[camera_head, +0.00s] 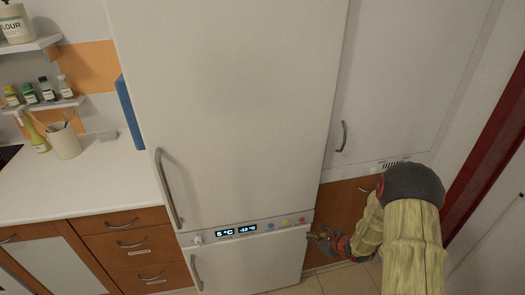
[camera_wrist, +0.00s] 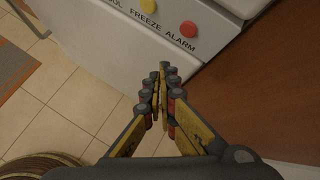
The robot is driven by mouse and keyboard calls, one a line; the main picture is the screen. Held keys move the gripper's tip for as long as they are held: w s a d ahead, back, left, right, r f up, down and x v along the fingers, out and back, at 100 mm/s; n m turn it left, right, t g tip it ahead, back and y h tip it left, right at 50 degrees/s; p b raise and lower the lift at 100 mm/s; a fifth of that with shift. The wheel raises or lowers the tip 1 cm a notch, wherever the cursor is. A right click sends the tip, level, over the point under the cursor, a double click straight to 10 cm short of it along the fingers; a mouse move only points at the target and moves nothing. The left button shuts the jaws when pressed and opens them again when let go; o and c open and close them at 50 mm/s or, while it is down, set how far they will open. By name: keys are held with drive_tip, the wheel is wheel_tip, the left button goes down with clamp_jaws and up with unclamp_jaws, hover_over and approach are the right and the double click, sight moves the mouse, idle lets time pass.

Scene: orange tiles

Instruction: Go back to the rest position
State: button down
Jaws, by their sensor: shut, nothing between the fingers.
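My gripper (camera_head: 318,238) is at the lower right in the head view, close to the right end of the fridge's control strip. In the wrist view my gripper (camera_wrist: 160,88) has its fingertips together with nothing between them. It points at the fridge (camera_wrist: 120,40) front, below the yellow and red buttons marked FREEZE and ALARM. Whether the fingertips touch the fridge cannot be told. In the head view the tall white fridge (camera_head: 230,100) has its upper and lower doors shut. My arm comes in from the right.
A white counter (camera_head: 90,180) with wooden drawers (camera_head: 125,245) stands left of the fridge. A tall white cabinet (camera_head: 400,80) stands to its right, above a brown wooden front (camera_head: 338,210). A dark red frame (camera_head: 490,140) is at the far right. Tiled floor (camera_wrist: 50,95) is open below.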

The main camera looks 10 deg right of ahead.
drive_tip(key=s+a+n+g+y, duration=0.25)
drive_tip(key=s+a+n, duration=0.2)
drive_tip(key=a, duration=0.25)
drive_tip(key=s+a+r+n+g+y, duration=0.1)
drive_tip(key=s+a+r+n+g, duration=0.1)
drive_tip(key=s+a+r+n, duration=0.3)
drive_tip(key=s+a+r+n+g+y, duration=0.1)
drive_tip(key=s+a+r+n+g, duration=0.1)
drive_tip(key=s+r+n, duration=0.35)
drive_tip(key=s+a+r+n+t+h, duration=0.1)
drive_tip(key=s+r+n, duration=0.3)
drive_tip(key=r, duration=0.5)
drive_tip(key=s+a+r+n+t+h, duration=0.1)
drive_tip(key=s+r+n+h, duration=0.3)
drive_tip(key=r, duration=0.6)
drive_tip(key=s+a+r+n+t+h, duration=0.1)
drive_tip(key=s+r+n+h, duration=0.1)
drive_tip(key=s+r+n, duration=0.3)
wheel_tip(320, 180, up, 5)
drive_tip(key=shift+s+f+n, duration=0.1)
drive_tip(key=shift+s+n, duration=0.2)
drive_tip(key=shift+s, duration=0.45)
drive_tip(key=c, duration=2.6)
unclamp_jaws()
